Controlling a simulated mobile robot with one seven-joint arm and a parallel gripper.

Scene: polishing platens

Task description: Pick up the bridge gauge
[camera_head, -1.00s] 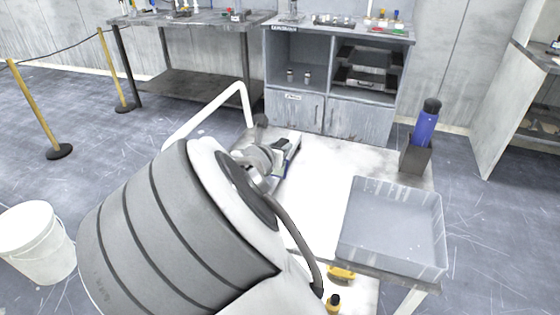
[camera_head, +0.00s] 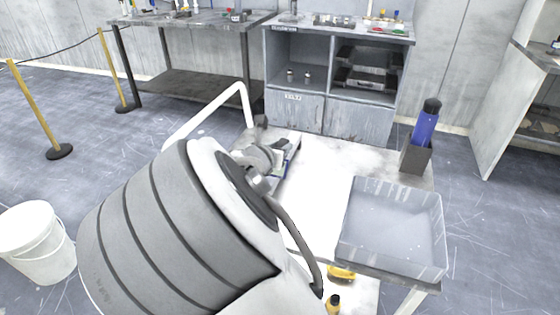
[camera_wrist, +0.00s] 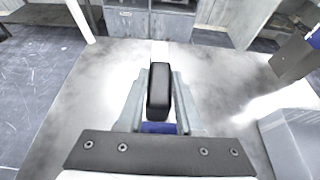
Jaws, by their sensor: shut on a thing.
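In the wrist view my gripper (camera_wrist: 159,78) has its two grey fingers closed on a black, rounded block (camera_wrist: 159,92), which I take to be the bridge gauge. A blue part (camera_wrist: 158,128) shows just below it, between the fingers. In the head view my gripper (camera_head: 283,160) is over the far left part of the white table, partly hidden by my arm. The gauge cannot be made out clearly there. I cannot tell whether it touches the table.
A grey tray (camera_head: 438,235) stands on the right of the white table (camera_head: 330,165). A dark holder with a blue bottle (camera_head: 426,125) is behind it. Yellow items (camera_head: 341,273) lie near the front. A grey cabinet (camera_head: 297,112) stands beyond the table.

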